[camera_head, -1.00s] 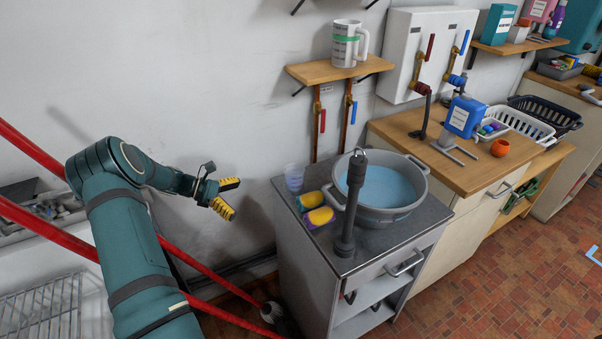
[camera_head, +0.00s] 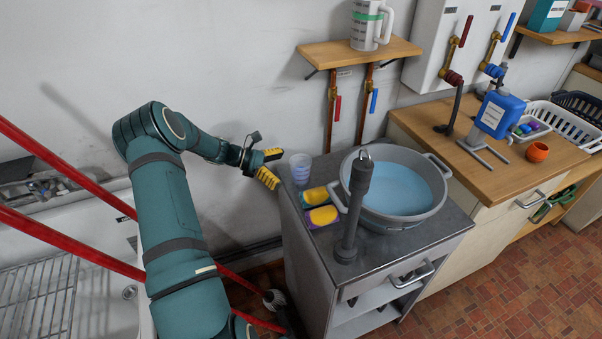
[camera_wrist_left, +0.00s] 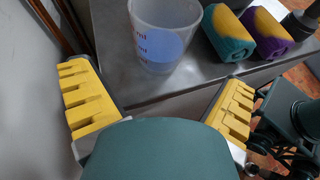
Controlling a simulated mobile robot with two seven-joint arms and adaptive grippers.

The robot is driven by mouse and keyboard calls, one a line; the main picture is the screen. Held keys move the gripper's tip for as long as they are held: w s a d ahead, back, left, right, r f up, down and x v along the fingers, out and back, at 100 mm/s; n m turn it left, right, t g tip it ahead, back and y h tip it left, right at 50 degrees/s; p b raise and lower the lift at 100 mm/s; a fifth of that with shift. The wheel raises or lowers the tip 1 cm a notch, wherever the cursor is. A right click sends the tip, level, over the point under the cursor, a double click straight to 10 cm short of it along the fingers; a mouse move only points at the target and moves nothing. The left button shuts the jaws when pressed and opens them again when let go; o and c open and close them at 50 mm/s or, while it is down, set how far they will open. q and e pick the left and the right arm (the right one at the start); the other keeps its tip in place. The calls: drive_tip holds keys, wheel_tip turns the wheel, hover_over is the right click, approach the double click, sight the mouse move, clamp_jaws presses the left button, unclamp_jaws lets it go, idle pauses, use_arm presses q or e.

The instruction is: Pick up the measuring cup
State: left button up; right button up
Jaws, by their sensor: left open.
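My right gripper is not in view.
Two sponges, teal-yellow (camera_head: 314,196) and purple-yellow (camera_head: 322,216), lie close right of the cup. A grey tub (camera_head: 434,207) of bluish water and a dark upright post (camera_head: 352,212) stand further right. A wooden shelf (camera_head: 335,54) with a white jug (camera_head: 368,25) hangs above.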

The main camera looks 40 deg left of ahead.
sight(299, 172)
use_arm(q)
drive_tip(key=shift+r+b+x, duration=0.15)
drive_tip(key=shift+b+x, duration=0.15)
drive_tip(key=shift+x, duration=1.15)
drive_tip(key=shift+r+b+x, duration=0.1)
drive_tip(key=shift+b+x, duration=0.15)
drive_tip(key=shift+x, duration=1.15)
drive_tip(key=shift+w, duration=0.1)
drive_tip(key=c, duration=1.3)
